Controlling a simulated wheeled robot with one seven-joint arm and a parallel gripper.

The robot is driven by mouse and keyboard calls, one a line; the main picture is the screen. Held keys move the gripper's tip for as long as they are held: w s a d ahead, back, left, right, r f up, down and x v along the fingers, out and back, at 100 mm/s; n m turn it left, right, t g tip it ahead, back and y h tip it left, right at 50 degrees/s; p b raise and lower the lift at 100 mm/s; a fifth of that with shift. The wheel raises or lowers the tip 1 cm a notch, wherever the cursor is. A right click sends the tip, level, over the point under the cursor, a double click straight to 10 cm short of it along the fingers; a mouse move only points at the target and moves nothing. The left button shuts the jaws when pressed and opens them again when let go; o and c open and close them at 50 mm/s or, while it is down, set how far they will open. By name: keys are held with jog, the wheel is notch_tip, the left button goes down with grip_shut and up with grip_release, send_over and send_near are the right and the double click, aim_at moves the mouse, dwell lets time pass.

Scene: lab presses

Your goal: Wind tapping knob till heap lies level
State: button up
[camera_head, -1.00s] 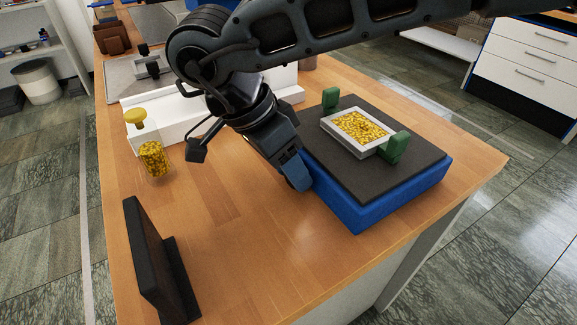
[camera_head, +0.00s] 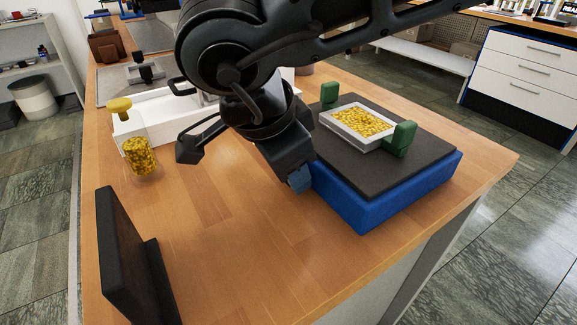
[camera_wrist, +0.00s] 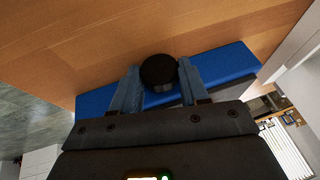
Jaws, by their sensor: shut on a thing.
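The heap of yellow grains (camera_head: 361,121) fills a pale rectangular tray (camera_head: 377,143) held between two green blocks (camera_head: 401,138). I cannot tell whether its surface is quite level. The tray rests on the dark top (camera_head: 372,174) of a blue-sided box (camera_head: 385,205). My gripper (camera_head: 299,179) is low at the left side of this box. In the wrist view my gripper (camera_wrist: 159,82) has its blue fingers shut on a round black knob (camera_wrist: 157,69) beside the box's blue side (camera_wrist: 222,67). The arm hides the knob in the head view.
A black upright stand (camera_head: 124,255) is at the front left. Bare wood lies between.

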jog(key=o, duration=0.7)
jog(key=shift+o, duration=0.2)
jog(key=v, duration=0.7)
jog(key=shift+r, duration=0.4)
jog(key=shift+s+a, duration=0.1)
jog(key=shift+s, duration=0.05)
